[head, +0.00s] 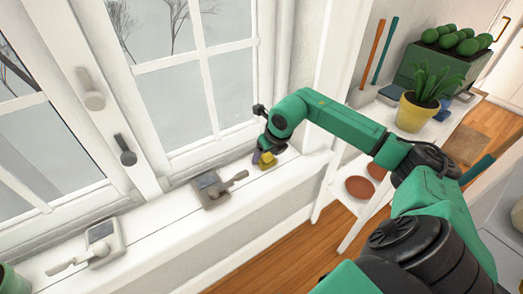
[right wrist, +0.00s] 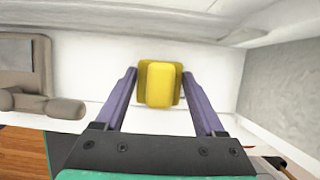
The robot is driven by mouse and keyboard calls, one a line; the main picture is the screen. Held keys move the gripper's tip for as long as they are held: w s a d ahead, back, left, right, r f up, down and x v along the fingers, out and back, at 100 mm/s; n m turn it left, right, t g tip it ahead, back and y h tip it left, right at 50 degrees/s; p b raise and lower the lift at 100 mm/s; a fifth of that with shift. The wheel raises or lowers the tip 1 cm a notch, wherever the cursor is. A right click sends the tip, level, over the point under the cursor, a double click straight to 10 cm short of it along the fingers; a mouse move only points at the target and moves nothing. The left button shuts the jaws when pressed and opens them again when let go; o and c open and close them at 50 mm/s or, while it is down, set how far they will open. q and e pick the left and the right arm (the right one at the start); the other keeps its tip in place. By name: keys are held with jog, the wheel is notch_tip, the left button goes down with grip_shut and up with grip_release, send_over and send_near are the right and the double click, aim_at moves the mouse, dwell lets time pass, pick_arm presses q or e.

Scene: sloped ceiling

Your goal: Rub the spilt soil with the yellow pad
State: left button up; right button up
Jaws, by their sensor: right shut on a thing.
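The yellow pad (head: 267,160) is at the white window sill (head: 150,230), near its right end. My right gripper (head: 262,157) is shut on the pad. In the right wrist view, the pad (right wrist: 159,84) sits between the two purple-grey fingertips, above the pale sill surface. I cannot tell whether its underside touches the sill. I see no spilt soil in either view; the area under the pad is hidden. My left gripper is not in view.
A grey handled fitting (head: 213,188) lies on the sill left of the pad, and another (head: 101,245) further left. The window (head: 190,95) rises behind. A white shelf (head: 390,120) with a yellow plant pot (head: 414,113) stands to the right.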

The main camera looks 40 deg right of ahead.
aim_at(266, 167)
jog(key=s, duration=0.1)
jog(key=s+b, duration=0.1)
jog(key=s, duration=0.1)
jog(key=shift+s+d+f+b, duration=0.1)
jog(key=shift+f+b, duration=0.2)
jog(key=shift+s, duration=0.25)
jog(key=shift+a+r, duration=0.25)
jog(key=shift+a, duration=0.8)
jog(key=shift+w+r+p, duration=0.15)
jog(key=shift+w+p, duration=0.3)
jog(key=shift+w, duration=1.05)
jog(key=shift+w+d, duration=0.1)
jog(key=shift+w, duration=1.8)
jog(key=shift+w+p, duration=0.1)
jog(key=shift+p, duration=0.2)
jog(key=r+p, duration=0.4)
jog(key=r, duration=0.1)
jog(key=shift+w+r, duration=0.1)
jog(key=shift+w, duration=0.1)
jog(key=shift+c, duration=0.7)
jog(key=shift+s+r+p, duration=0.1)
jog(key=shift+r+p, duration=0.15)
jog(key=shift+p, duration=0.1)
